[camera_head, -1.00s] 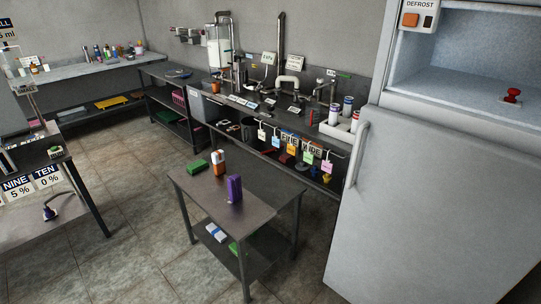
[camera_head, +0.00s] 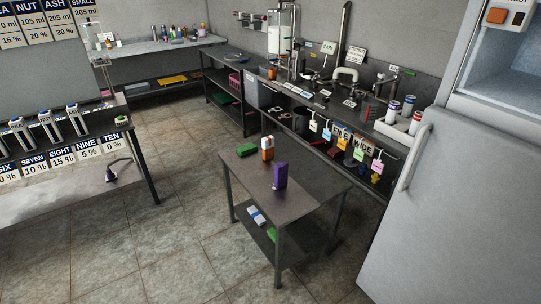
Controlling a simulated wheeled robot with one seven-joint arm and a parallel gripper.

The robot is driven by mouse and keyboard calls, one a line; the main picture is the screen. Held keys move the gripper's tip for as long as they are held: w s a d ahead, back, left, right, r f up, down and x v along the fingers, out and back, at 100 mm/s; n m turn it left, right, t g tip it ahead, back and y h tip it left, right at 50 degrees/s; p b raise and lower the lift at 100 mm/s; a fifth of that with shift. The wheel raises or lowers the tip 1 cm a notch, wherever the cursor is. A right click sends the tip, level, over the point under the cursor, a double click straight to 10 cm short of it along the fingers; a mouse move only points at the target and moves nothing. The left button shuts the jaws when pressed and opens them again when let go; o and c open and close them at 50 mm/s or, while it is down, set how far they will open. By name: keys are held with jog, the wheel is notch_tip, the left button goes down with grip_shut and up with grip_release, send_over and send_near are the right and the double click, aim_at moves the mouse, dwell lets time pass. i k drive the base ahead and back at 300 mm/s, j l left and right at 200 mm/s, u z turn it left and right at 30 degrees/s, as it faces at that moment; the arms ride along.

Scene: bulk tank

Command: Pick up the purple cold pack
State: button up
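The purple cold pack (camera_head: 281,176) stands upright on the top of a small dark two-level table (camera_head: 305,192) near the middle of the view. An orange and white bottle (camera_head: 267,148) stands just behind it to the left. A green block (camera_head: 246,151) lies flat left of the bottle. My gripper does not show in this view.
On the table's lower shelf are a blue and white item (camera_head: 257,215) and a green item (camera_head: 271,234). A white fridge (camera_head: 430,200) stands at the right. A long dark counter (camera_head: 325,105) runs behind. Tiled floor (camera_head: 200,230) left of the table is clear.

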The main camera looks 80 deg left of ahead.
aim_at(282, 169)
jog(key=j+u, duration=0.1)
jog(key=u, duration=0.25)
jog(key=k+j+u, duration=0.1)
jog(key=u, duration=0.25)
jog(key=j+u, duration=0.1)
jog(key=u, duration=0.2)
jog(key=l+u, duration=0.4)
